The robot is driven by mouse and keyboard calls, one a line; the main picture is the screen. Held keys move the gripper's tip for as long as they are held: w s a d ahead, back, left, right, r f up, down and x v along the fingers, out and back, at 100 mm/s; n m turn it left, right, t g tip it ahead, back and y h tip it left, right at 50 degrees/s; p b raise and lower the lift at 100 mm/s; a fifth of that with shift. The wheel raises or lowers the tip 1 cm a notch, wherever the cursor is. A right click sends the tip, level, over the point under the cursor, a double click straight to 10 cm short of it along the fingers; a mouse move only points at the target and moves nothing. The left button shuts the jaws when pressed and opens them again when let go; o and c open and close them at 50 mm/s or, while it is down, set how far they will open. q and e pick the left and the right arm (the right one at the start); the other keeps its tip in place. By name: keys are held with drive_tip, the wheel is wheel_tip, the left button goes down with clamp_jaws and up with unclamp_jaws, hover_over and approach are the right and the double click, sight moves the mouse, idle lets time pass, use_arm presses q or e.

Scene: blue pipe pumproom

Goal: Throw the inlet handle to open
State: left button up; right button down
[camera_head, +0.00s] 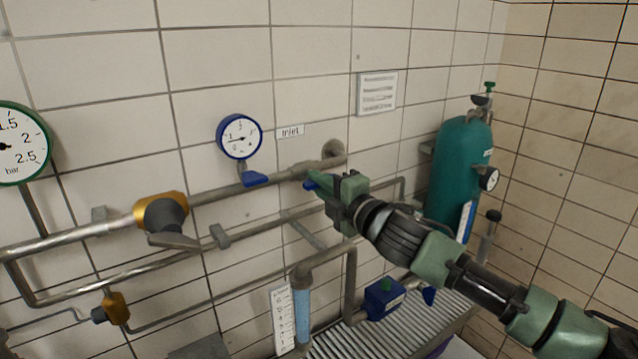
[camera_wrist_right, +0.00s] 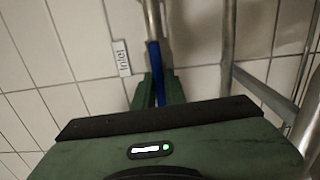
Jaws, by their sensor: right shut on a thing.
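The blue inlet handle (camera_head: 310,185) sits on the upper pipe, below and right of the "Inlet" label (camera_head: 290,131). Only a small blue bit of it shows in the head view, as my gripper covers most of it. In the right wrist view the handle (camera_wrist_right: 154,58) is a long blue bar between the green fingers, looking roughly in line with the pipe beyond it. My right gripper (camera_head: 322,181) is shut on this handle, its arm coming in from the lower right. The right gripper also shows in the wrist view (camera_wrist_right: 157,85). My left gripper is not in view.
A blue-rimmed gauge (camera_head: 239,137) with a blue piece (camera_head: 256,179) below it is left of my gripper. A brass valve with a grey lever (camera_head: 172,241) is farther left. A teal cylinder (camera_head: 457,170) stands right, behind my arm. Pipes run below.

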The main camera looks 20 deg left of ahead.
drive_tip(key=shift+f, duration=0.15)
drive_tip(key=c, duration=1.5)
unclamp_jaws()
drive_tip(key=b+v, duration=0.3)
drive_tip(key=v, duration=0.4)
drive_tip(key=shift+s+d, duration=0.3)
